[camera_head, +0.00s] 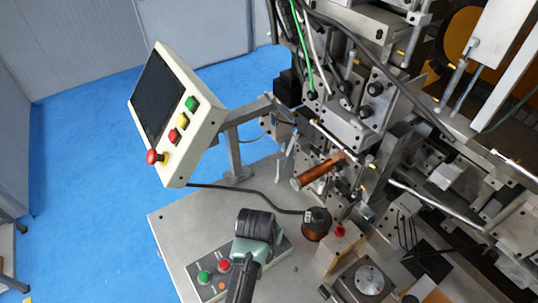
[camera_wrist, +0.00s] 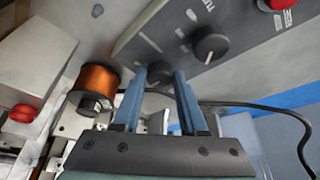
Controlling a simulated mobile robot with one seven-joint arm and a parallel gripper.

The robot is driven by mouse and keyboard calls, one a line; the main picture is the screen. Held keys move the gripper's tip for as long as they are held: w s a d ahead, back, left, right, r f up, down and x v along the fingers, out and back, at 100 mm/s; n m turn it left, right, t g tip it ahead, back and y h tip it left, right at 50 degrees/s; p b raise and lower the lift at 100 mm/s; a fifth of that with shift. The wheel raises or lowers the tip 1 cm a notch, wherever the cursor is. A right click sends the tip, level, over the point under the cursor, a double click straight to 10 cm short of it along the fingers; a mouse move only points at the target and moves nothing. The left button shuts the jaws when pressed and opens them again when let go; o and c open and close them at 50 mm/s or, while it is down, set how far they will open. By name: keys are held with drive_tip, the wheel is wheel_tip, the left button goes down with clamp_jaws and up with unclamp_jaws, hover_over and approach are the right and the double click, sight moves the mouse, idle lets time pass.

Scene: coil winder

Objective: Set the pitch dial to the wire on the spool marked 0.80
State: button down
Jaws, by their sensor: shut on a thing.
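My gripper (camera_wrist: 159,76) is at the grey control panel (camera_wrist: 150,25), its two blue fingers closed around a small dark knob (camera_wrist: 158,70). A second dark knob (camera_wrist: 210,44) with a light pointer line sits beside it, untouched. The panel lettering is cut off and too unclear to tell which knob is the pitch dial. In the head view my gripper (camera_head: 257,226) hides both knobs and its own fingertips. A copper wire spool (camera_wrist: 98,78) with black ends stands close by; it also shows in the head view (camera_head: 316,230). No 0.80 mark is readable.
The panel carries green (camera_head: 204,277) and red (camera_head: 224,265) buttons close to my gripper. A black cable (camera_head: 250,197) crosses the bench behind it. A tilted screen box (camera_head: 180,115) stands at the back left, and the winder machinery fills the right.

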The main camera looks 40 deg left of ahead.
drive_tip(key=m, duration=0.2)
drive_tip(key=m+h, duration=0.1)
drive_tip(key=m, duration=0.1)
drive_tip(key=shift+a+m+t+h, duration=0.2)
drive_tip(key=shift+m+t+h, duration=0.1)
drive_tip(key=shift+w+a+m+h+b, duration=0.1)
drive_tip(key=shift+m+h+b, duration=0.55)
drive_tip(key=shift+m, duration=0.95)
drive_tip(key=shift+c, duration=2.3)
unclamp_jaws()
drive_tip(key=b+v, duration=0.2)
drive_tip(key=v, duration=1.1)
drive_tip(key=shift+b, duration=0.3)
drive_tip(key=shift+w+a, duration=0.1)
drive_tip(key=shift+w, duration=0.05)
